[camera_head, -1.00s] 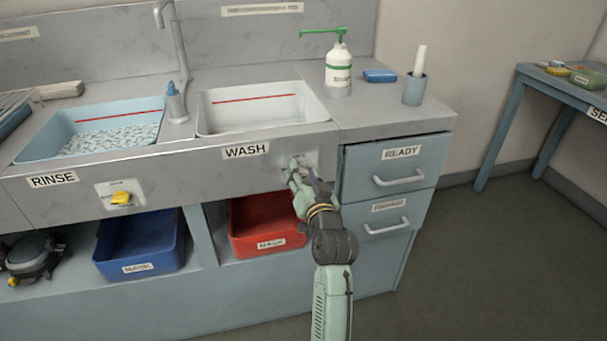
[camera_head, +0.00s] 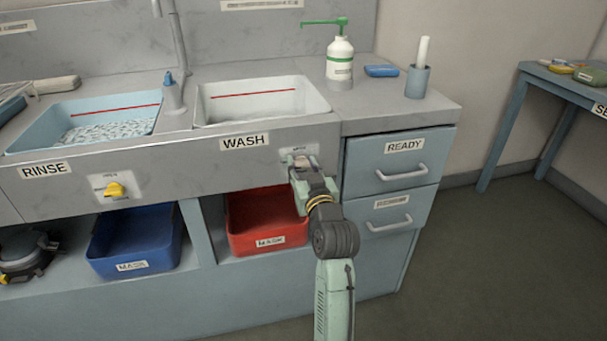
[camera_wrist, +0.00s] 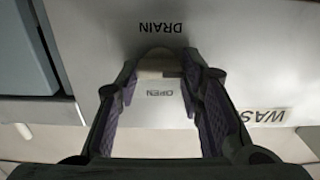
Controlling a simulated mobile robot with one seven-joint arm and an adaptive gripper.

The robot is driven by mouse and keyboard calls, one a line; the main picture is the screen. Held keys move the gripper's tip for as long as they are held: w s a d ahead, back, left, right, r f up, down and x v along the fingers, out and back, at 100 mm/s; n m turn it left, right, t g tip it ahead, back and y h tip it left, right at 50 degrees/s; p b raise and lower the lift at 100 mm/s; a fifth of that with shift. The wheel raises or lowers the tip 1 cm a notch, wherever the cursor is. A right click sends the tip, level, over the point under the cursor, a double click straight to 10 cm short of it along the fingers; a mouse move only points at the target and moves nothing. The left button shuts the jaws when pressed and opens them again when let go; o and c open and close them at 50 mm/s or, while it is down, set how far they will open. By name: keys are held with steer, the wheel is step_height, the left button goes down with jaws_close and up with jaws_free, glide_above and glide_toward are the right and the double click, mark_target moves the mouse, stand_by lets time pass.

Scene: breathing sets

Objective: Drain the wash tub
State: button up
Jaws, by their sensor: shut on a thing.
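Below the tub's right end is the drain plate, lettered DRAIN and OPEN in the wrist view (camera_wrist: 160,105). My gripper (camera_head: 299,163) is at this plate on the cabinet front. In the wrist view my gripper (camera_wrist: 160,78) is shut on the pale drain knob (camera_wrist: 158,58), with a finger on either side. The knob is mostly hidden in the head view.
The rinse tub (camera_head: 90,112) holds foamy-looking contents, with a yellow knob (camera_head: 115,190) below it. Drawer handles (camera_head: 402,172) stick out right of my gripper. A red bin (camera_head: 262,225) and a blue bin (camera_head: 135,245) sit on the shelf below. The floor at right is clear.

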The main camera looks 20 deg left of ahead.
steer(key=o, duration=1.2)
steer(key=shift+c, duration=0.2)
steer(key=v, duration=1.2)
steer(key=shift+r, duration=0.1)
